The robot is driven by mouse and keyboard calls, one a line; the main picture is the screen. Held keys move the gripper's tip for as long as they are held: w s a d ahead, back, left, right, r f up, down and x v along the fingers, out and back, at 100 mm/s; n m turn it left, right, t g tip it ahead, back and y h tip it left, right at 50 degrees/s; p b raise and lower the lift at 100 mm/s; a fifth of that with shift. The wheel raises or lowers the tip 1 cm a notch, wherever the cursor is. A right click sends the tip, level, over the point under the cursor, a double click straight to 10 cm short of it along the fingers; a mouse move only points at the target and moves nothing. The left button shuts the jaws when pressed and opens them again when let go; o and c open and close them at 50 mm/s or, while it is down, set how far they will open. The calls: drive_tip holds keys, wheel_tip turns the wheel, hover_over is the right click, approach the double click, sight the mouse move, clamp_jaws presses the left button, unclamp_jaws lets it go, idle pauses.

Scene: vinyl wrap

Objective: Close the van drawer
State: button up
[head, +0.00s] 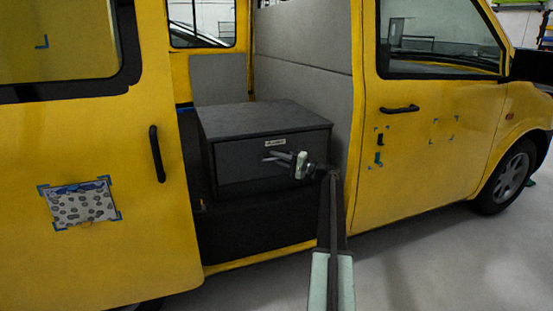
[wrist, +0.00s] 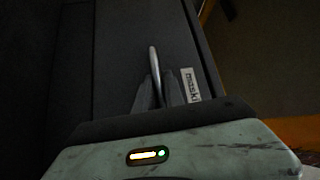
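The dark grey drawer (head: 235,165) is in the front of a grey cabinet in the yellow van's side opening. In the head view its front looks close to the cabinet face; I cannot tell how large any gap is. A white label (head: 275,141) sits on its upper part and also shows in the wrist view (wrist: 191,85). My gripper (head: 269,156) is at the drawer front, just below the label. In the wrist view my gripper's fingers (wrist: 158,80) lie close on either side of the silver drawer handle (wrist: 153,60), shut on it. Part of the handle is hidden between the fingers.
The sliding door (head: 100,190) stands to the left of the opening and the van's front door (head: 420,175) to the right. A grey partition (head: 305,85) rises beside the cabinet top (head: 255,115). The floor (head: 440,265) in front of the van is clear.

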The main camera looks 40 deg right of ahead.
drive_tip(key=v, duration=0.7)
drive_tip(key=shift+s+b, duration=0.35)
drive_tip(key=shift+b, duration=0.05)
drive_tip(key=shift+d, duration=0.15)
drive_tip(key=shift+f, duration=0.1)
